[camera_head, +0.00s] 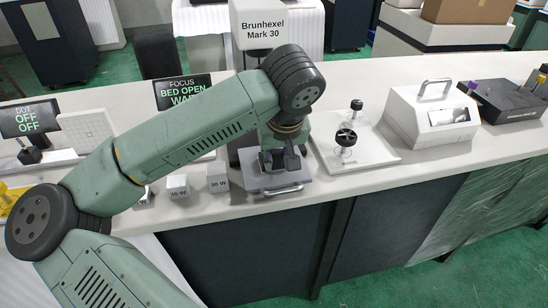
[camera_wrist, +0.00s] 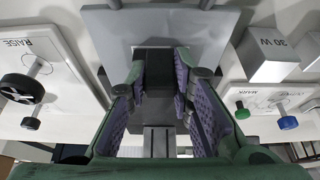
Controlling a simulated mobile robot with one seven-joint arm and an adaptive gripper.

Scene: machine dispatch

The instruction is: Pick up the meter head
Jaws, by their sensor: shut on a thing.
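My gripper (camera_head: 281,158) is low over a grey plate with a bar handle (camera_head: 283,187) in the middle of the bench. In the wrist view its green, purple-padded fingers (camera_wrist: 160,75) are closed around a dark block, which I take to be the meter head (camera_wrist: 158,82). The grey plate (camera_wrist: 200,28) lies just beyond the block. In the head view the fingers mostly hide the block. I cannot tell whether it touches the plate.
A white board with a black wheel (camera_head: 346,138) is close on the right, then a white handled box (camera_head: 433,113) and a dark tray (camera_head: 508,100). A Brunhexel Mark 30 machine (camera_head: 262,30) stands behind.

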